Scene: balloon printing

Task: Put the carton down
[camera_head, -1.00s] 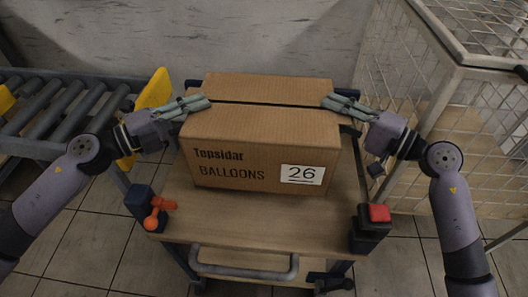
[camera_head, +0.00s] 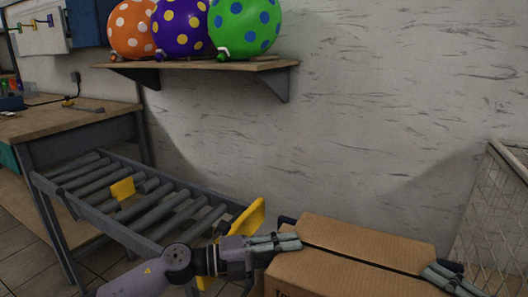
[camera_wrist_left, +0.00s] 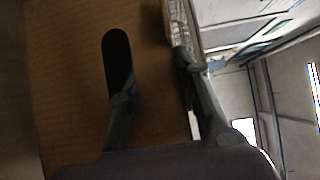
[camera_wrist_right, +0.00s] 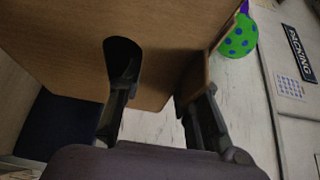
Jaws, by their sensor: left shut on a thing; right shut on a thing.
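The brown cardboard carton (camera_head: 345,262) is at the bottom right of the head view, its lower part cut off by the frame. My left gripper (camera_head: 290,241) is shut on its left top edge. My right gripper (camera_head: 432,270) is shut on its right top edge. In the left wrist view, one finger goes into the dark hand hole of the carton wall (camera_wrist_left: 75,90), and the other finger is on the far side of the wall. The right wrist view shows the same hold at the other hand hole (camera_wrist_right: 60,40). What is under the carton is hidden in the head view.
A roller conveyor (camera_head: 130,195) with yellow end pieces (camera_head: 248,218) stands left of the carton. A wooden workbench (camera_head: 70,120) is beyond it. A wall shelf (camera_head: 200,65) holds dotted balloons. A wire cage (camera_head: 495,215) stands at the right edge.

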